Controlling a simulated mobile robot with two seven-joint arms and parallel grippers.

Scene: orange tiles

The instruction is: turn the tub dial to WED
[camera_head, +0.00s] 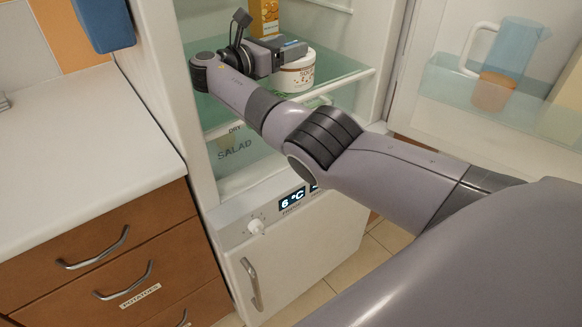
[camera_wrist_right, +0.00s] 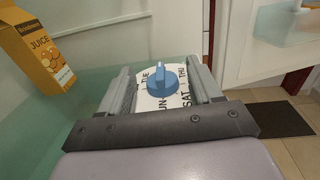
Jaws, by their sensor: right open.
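The tub (camera_head: 297,78) is white with printed lettering and stands on the fridge's glass shelf. In the wrist view its top carries a blue dial knob (camera_wrist_right: 162,82) with a raised ridge, ringed by day letters. THU and SAT read on the right, and parts of other day names show below and left. WED is not legible, and I cannot tell which day the knob marks. My right gripper (camera_wrist_right: 158,68) is open, one finger on each side of the knob, with gaps visible. The right gripper (camera_head: 291,48) is above the tub in the head view. My left gripper is not in view.
A juice carton (camera_wrist_right: 36,47) stands left of the tub in the wrist view, behind it in the head view (camera_head: 264,17). The open fridge door holds a blue-topped pitcher (camera_head: 512,55). A SALAD drawer (camera_head: 240,160) is below the shelf. A white counter (camera_head: 75,145) stands left.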

